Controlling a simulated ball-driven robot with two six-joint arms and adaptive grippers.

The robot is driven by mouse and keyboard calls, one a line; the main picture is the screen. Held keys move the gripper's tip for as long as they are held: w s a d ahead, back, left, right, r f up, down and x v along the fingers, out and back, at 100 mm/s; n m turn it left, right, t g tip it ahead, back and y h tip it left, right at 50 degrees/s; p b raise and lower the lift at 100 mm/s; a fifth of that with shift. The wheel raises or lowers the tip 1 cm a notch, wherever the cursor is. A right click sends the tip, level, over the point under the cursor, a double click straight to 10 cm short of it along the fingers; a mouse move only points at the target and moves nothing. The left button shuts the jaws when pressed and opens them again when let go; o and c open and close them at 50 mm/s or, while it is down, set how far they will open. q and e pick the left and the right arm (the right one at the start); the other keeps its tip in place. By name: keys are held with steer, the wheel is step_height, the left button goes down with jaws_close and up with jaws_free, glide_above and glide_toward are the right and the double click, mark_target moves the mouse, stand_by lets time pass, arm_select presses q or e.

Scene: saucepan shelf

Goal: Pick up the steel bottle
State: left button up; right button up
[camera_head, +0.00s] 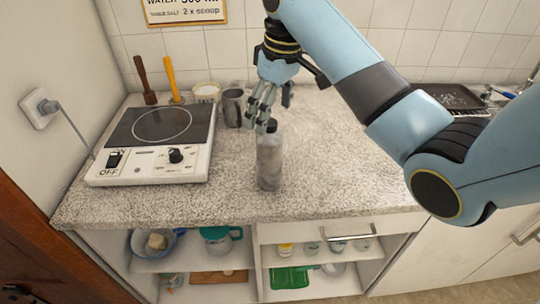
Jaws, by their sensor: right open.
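The steel bottle (269,161) stands upright on the speckled counter, right of the hot plate. It has a grey body and a dark cap (272,126). My right gripper (265,122) hangs from the blue arm above and points down. Its fingers are open at the height of the cap, next to it and slightly in front of or behind it; I cannot tell whether they touch. The bottle's body below the cap is clear of the fingers. My left gripper is not in view.
A hot plate (155,143) sits left of the bottle. A dark grey mug (233,108) and a white salt container (206,92) stand behind. A drying tray (450,97) lies at the back right. Open shelves with dishes are under the counter. Counter right of the bottle is clear.

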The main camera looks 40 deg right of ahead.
mark_target(267, 138)
steer(key=f, duration=0.2)
steer(key=f+p, duration=0.1)
steer(key=f, duration=0.2)
steer(key=w+f, duration=0.1)
steer(key=f, duration=0.1)
steer(key=shift+a+f, duration=0.3)
steer(key=shift+f, duration=0.05)
jaws_close()
